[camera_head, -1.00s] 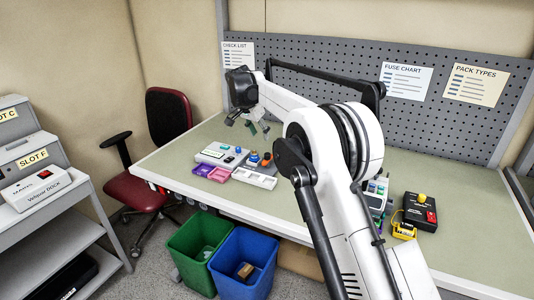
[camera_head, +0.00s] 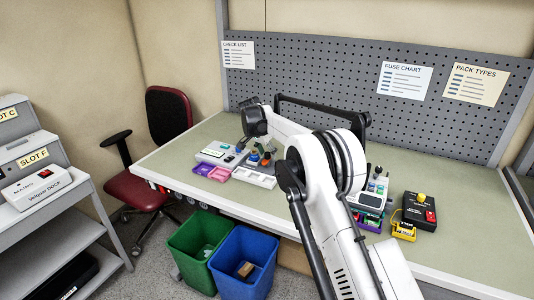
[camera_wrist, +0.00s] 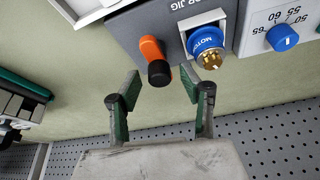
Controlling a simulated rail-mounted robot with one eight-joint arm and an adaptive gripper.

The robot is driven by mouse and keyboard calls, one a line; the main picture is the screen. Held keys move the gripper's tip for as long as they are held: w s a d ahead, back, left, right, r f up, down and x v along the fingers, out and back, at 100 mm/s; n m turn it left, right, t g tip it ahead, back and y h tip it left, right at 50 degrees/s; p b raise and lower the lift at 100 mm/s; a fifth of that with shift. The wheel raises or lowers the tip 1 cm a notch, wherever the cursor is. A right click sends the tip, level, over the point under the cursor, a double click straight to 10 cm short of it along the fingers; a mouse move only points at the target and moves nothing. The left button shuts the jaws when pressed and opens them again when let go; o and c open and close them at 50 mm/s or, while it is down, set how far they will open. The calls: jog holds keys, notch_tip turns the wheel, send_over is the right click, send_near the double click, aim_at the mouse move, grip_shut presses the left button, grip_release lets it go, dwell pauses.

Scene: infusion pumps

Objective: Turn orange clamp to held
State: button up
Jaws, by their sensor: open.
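The orange clamp (camera_wrist: 151,47) is a short orange lever with a black end knob, on a dark grey jig face (camera_wrist: 180,25) in the wrist view. My gripper (camera_wrist: 160,80) is open, its green-padded fingertips on either side of the black knob, with gaps on both sides. Whether the knob lies at fingertip depth I cannot tell. Beside the clamp, a blue motor (camera_wrist: 205,42) with a brass end sits in a white square holder. In the head view my gripper (camera_head: 247,141) is low over the jig area, and the clamp is too small to make out clearly.
A blue dial (camera_wrist: 283,37) on a white numbered panel lies right of the motor. In the head view, purple and pink trays (camera_head: 212,172) and a white tray (camera_head: 254,178) line the table's front edge. A black box with a yellow knob (camera_head: 420,211) stands at the right.

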grip_shut()
jog(key=shift+n+b, duration=0.3)
jog(key=shift+n, duration=0.1)
jog(key=n+y+b, duration=0.1)
jog(key=n, duration=0.1)
jog(key=shift+f+n+t+b, duration=0.1)
jog(key=shift+n+t+b, duration=0.2)
jog(key=shift+n+b, duration=0.1)
jog(key=n+y+b, duration=0.1)
jog(key=n, duration=0.1)
jog(key=n+y+b, duration=0.1)
jog(key=n, duration=0.2)
jog(key=shift+d+y, duration=0.1)
jog(key=shift+y, duration=0.2)
jog(key=n, duration=0.2)
jog(key=n+y, duration=0.1)
jog(key=n, duration=0.2)
jog(key=shift+y+b, duration=0.3)
jog(key=n+g+y, duration=0.1)
jog(key=n, duration=0.3)
jog(key=shift+g, duration=0.4)
jog(key=shift+n, duration=0.3)
